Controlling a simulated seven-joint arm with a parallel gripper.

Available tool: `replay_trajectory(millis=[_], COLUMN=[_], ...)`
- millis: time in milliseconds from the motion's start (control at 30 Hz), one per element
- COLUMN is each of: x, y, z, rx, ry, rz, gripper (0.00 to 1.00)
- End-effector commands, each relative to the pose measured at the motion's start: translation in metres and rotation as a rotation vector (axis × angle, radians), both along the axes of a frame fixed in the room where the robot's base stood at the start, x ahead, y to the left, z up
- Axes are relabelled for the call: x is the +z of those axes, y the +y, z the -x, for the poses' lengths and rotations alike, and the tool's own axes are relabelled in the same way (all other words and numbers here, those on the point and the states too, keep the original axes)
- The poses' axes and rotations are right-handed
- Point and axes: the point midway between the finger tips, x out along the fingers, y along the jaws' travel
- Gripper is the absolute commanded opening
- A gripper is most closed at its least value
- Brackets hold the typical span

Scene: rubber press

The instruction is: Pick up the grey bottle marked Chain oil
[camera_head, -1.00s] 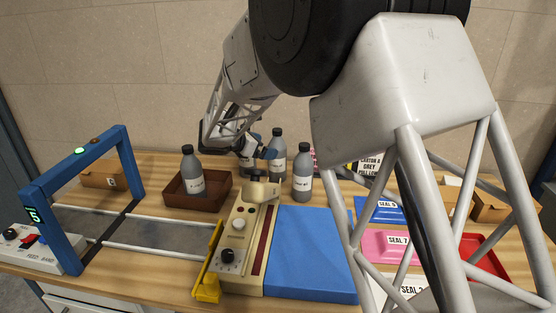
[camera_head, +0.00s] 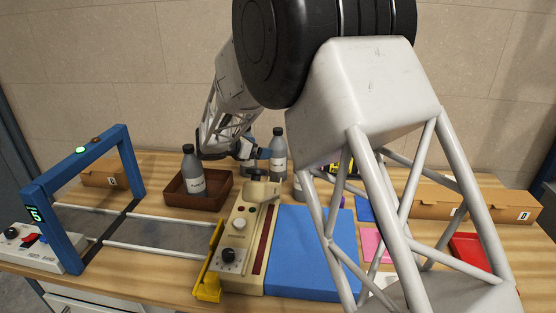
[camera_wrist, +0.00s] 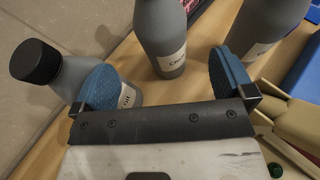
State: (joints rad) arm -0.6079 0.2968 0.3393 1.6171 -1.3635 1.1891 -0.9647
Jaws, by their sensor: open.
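A grey bottle whose label starts with "Cha" stands in the middle of the wrist view (camera_wrist: 163,28); the rest of its label is unreadable. It appears to be the dark-capped bottle at the back in the head view (camera_head: 279,145). My gripper (camera_wrist: 165,80) is open and empty, its two blue pads spread apart. The bottle stands ahead of the gap between them, apparently not gripped. In the head view my gripper (camera_head: 264,154) points right, close to this bottle.
A grey bottle with a black cap (camera_wrist: 42,66) is close by the left pad; its label ends in "oil". Another grey bottle (camera_wrist: 270,22) stands beyond the right pad. A brown tray (camera_head: 225,190) holds a bottle (camera_head: 190,163). A beige machine (camera_head: 245,215) and blue mat (camera_head: 305,250) lie in front.

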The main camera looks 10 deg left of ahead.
Motion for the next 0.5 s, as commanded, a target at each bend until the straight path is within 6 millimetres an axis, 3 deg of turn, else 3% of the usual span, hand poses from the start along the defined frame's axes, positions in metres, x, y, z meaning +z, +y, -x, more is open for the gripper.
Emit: replay_trajectory(millis=[300,500], x=[-0.015,-0.017], y=[-0.026,-0.03], z=[-0.026,-0.03], rx=[-0.001,-0.001], ry=[0.0,0.0], rz=[0.0,0.0], gripper=[1.0,1.0])
